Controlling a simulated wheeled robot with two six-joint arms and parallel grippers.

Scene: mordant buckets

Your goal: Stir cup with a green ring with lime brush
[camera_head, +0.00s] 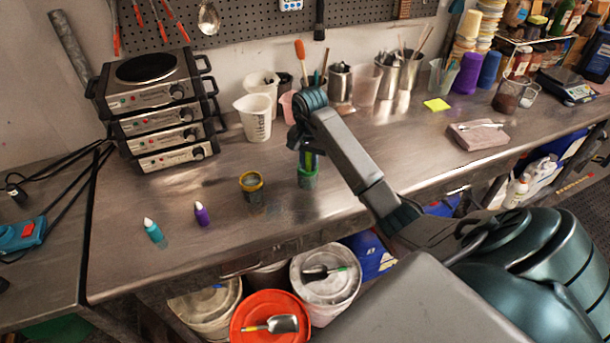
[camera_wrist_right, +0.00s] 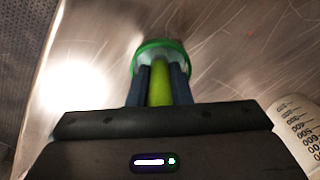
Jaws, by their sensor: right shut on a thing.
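A cup with a green ring (camera_head: 308,178) stands on the metal bench, under my right gripper (camera_head: 307,155). Its green rim (camera_wrist_right: 160,46) also shows at the top of the right wrist view. My right gripper (camera_wrist_right: 159,85) is shut on the lime brush (camera_wrist_right: 160,84), which is held between the two dark fingers. The brush points down into the cup's opening; its lower end is hidden. A second cup with a yellow ring (camera_head: 251,184) stands to the left. My left gripper does not show.
Purple (camera_head: 201,214) and teal (camera_head: 153,230) small bottles stand at the front left. A white measuring beaker (camera_head: 254,119) is behind the cups, and stacked hot plates (camera_head: 158,110) are at the back left. The bench between the bottles and cups is clear.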

